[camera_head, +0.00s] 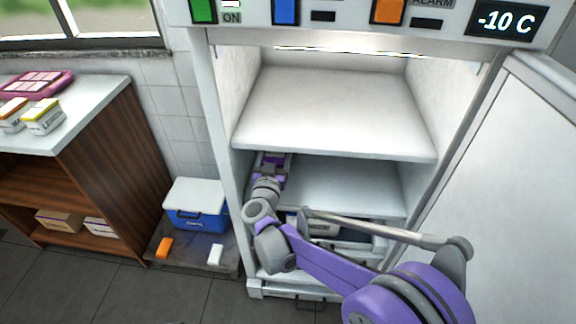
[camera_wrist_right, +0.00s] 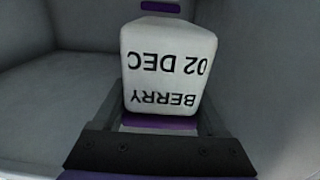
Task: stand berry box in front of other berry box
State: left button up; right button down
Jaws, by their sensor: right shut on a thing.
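A white berry box (camera_wrist_right: 165,70) marked "BERRY 02 DEC" fills the middle of the right wrist view, its print upside down there. My right gripper (camera_head: 272,162) is shut on this box. In the head view it reaches into the left side of the freezer compartment, under the upper shelf (camera_head: 335,110) and above the lower shelf (camera_head: 345,185). There the box itself is hidden or too small to make out. I cannot make out another berry box in either view. My left gripper is not in view.
The freezer door (camera_head: 510,190) stands open at the right. My right arm crosses the freezer's lower front. The upper shelf is empty, and the lower shelf's visible right part is clear. A blue cooler (camera_head: 197,218) stands left of the freezer; cartons (camera_head: 42,117) sit on the counter (camera_head: 75,115).

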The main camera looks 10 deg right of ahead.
jog(key=shift+s+d+r, duration=0.25)
jog(key=shift+s+r, duration=0.5)
jog(key=shift+r, duration=0.2)
jog(key=shift+s+f+y+b, duration=0.15)
jog(key=shift+f+y+b, duration=0.15)
jog(key=shift+f, duration=0.05)
notch_tip(320, 180, down, 9)
jog(key=b, duration=0.2)
jog(key=shift+r+b, duration=0.1)
jog(key=shift+b, duration=0.2)
grip_release()
jog(key=p+v, duration=0.1)
jog(key=v, duration=1.1)
jog(key=shift+p, duration=0.3)
